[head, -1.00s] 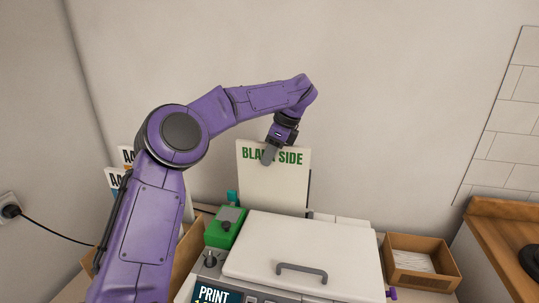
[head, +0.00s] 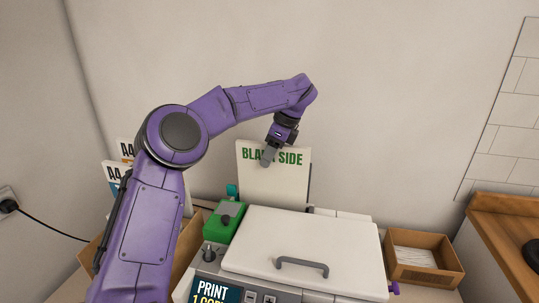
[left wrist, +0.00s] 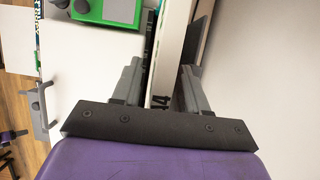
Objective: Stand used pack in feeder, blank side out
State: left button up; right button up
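The used pack (head: 272,187) stands upright behind the printer, its cream face with green "BLANK SIDE" lettering towards me. A dark upright edge, possibly the feeder's back (head: 309,183), shows at its right; the pack's foot is hidden by the printer (head: 300,250). My left gripper (head: 268,153) is at the pack's top edge, one finger in front of the lettering. In the left wrist view the fingers (left wrist: 162,85) straddle the pack (left wrist: 177,40). I cannot tell whether both fingers press on it. My right gripper is out of view.
A green box (head: 223,222) with a knob sits at the printer's left. A cardboard box (head: 190,245) with A4 packs (head: 122,172) is partly behind my left arm. An open box of paper (head: 424,271) stands right, near a wooden counter (head: 505,235).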

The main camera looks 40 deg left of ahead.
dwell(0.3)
pick_arm(q)
jog(key=p+v, duration=0.2)
jog(key=v, duration=0.8)
jog(key=shift+s+d, duration=0.1)
jog(key=shift+r, duration=0.3)
jog(key=shift+p, duration=0.3)
